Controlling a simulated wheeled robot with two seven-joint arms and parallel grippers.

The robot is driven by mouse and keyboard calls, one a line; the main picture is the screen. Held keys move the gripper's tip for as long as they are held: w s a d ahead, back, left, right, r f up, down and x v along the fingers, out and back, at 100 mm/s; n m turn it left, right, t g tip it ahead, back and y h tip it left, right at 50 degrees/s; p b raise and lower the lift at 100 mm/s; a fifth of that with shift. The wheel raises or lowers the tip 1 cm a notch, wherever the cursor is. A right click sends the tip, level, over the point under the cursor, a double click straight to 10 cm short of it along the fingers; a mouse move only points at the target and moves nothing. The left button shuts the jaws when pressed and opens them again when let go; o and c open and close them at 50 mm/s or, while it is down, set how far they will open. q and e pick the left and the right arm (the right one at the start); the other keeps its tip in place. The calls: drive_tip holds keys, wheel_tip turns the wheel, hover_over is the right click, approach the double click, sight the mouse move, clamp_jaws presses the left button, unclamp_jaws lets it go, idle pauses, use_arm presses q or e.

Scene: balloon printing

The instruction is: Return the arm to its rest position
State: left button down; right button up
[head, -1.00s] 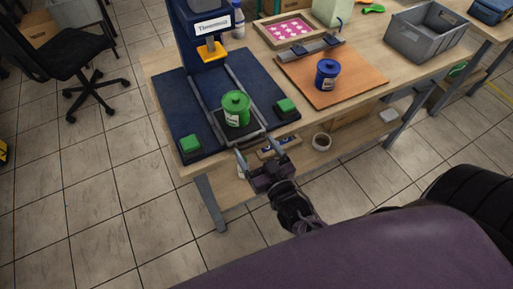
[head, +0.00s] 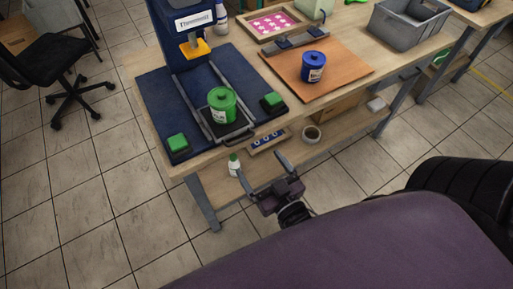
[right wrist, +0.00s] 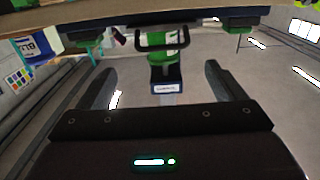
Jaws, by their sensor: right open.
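My right gripper (head: 262,172) is open and empty in front of the table's front edge, below the level of the tabletop. Its two fingers (right wrist: 162,88) also show apart in the right wrist view, with nothing between them. A green lidded pot (head: 222,105) stands upright on the black sliding plate of the blue printing machine (head: 165,100). A blue lidded pot (head: 313,67) stands on the orange-brown board (head: 345,72). My left gripper is not in view.
The wooden table (head: 135,62) carries two green buttons, a pink-patterned tray (head: 272,24) and a grey crate (head: 408,24). A black chair (head: 60,65) stands at left. The floor before the table is clear.

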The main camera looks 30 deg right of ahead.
idle(0.5)
drive_tip(key=s+f+n+g, duration=0.1)
drive_tip(key=s+f+g, duration=0.2)
drive_tip(key=f, duration=0.7)
drive_tip(key=s+f+g, duration=0.2)
drive_tip(key=f+g, duration=0.1)
drive_tip(key=f, duration=0.8)
drive_tip(key=s+f+n+g, duration=0.1)
drive_tip(key=s+f+g, duration=0.2)
drive_tip(key=f, duration=0.7)
drive_tip(key=s+d+f+g, duration=0.2)
drive_tip(key=s+f+g, duration=0.2)
drive_tip(key=s+f, duration=0.4)
drive_tip(key=s+d+f+g, duration=0.2)
drive_tip(key=s+f+g, duration=0.2)
drive_tip(key=s+f, duration=0.4)
drive_tip(key=shift+s+d+f+h, duration=0.25)
drive_tip(key=shift+s+h, duration=0.05)
drive_tip(key=shift+s, duration=0.25)
